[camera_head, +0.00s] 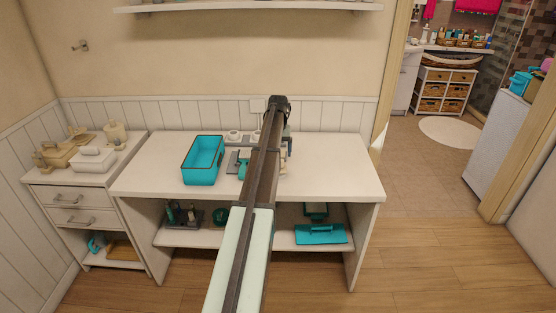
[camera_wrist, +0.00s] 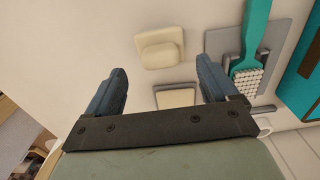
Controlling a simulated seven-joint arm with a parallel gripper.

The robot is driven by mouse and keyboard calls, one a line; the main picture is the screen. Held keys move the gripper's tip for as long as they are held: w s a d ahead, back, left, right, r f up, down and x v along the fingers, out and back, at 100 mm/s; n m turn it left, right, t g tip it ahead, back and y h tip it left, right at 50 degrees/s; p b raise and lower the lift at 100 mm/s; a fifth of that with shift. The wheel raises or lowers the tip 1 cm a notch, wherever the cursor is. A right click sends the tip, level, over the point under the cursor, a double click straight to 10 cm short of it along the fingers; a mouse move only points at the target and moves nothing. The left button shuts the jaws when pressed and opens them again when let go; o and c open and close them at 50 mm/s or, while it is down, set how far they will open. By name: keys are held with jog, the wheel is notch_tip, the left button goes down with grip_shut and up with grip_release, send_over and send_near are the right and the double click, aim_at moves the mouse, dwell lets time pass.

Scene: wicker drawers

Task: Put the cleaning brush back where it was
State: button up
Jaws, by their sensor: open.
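The cleaning brush (camera_wrist: 256,35) has a teal handle and white bristles. In the wrist view it lies at the upper right, over a grey holder plate (camera_wrist: 280,35) with a darker bracket; I cannot tell whether it is seated in it. In the head view the brush (camera_head: 243,171) shows just left of my arm on the white table (camera_head: 335,175). My gripper (camera_wrist: 162,65) is open with nothing between its fingers. The brush is outside the fingers, just right of the right one in the wrist view. My arm hides part of the table in the head view.
A teal bin (camera_head: 202,178) stands left on the table and also shows at the wrist view's right edge (camera_wrist: 302,88). Pale blocks (camera_wrist: 160,48) lie near my fingers. The table's right side is clear.

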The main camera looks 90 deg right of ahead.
notch_tip(320, 180, up, 6)
jog(key=shift+r, duration=0.2)
dwell(0.3)
